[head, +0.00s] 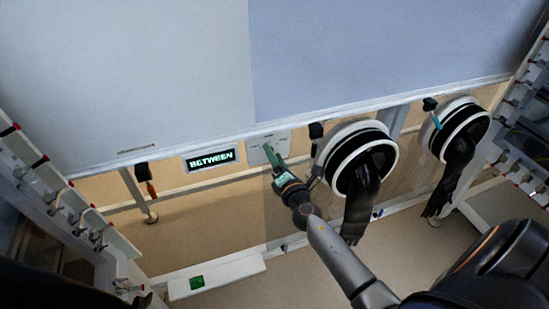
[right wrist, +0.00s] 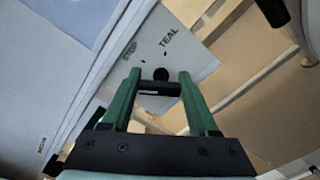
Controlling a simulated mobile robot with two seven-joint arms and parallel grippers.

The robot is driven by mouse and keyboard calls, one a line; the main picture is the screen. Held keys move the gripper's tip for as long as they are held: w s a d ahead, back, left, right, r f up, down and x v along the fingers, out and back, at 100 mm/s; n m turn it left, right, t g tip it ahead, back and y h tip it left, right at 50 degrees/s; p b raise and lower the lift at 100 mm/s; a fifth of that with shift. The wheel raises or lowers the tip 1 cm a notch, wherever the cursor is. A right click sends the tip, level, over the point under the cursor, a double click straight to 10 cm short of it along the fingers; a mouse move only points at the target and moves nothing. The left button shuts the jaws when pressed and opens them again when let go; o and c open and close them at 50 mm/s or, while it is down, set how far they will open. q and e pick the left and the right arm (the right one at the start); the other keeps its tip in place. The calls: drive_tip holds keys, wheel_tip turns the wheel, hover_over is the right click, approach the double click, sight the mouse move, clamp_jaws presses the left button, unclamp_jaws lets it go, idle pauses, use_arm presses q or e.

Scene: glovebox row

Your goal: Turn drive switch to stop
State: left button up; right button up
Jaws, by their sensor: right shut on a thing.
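The drive switch's pale plate (head: 257,155) is on the front panel, right of a lit display (head: 210,160) that reads BETWEEN. In the right wrist view the plate (right wrist: 205,65) carries the words STOP and TEAL and small dark marks. The switch's black knob (right wrist: 160,88) sits between the two green fingers. My right gripper (head: 270,152) reaches the plate from below right and is shut on the knob; its fingers hide part of the switch in the head view. My left gripper is not in view.
Two round black glove ports (head: 343,152) with hanging black gloves are right of the switch, the nearer one close to my right arm. A white box with a green button (head: 197,282) is low on the left. Racks with red-tipped pegs flank both sides.

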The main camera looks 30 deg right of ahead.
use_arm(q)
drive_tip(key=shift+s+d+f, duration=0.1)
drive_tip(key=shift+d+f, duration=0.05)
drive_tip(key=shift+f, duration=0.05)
use_arm(e)
drive_tip(key=shift+m, duration=0.5)
drive_tip(key=o, duration=1.4)
drive_tip(key=shift+s, duration=0.1)
use_arm(q)
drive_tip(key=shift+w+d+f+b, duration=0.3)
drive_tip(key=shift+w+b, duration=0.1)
drive_tip(key=shift+b, duration=0.55)
use_arm(e)
drive_tip(key=shift+v, duration=6.15)
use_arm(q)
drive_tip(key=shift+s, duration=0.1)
use_arm(e)
drive_tip(key=shift+f, duration=0.1)
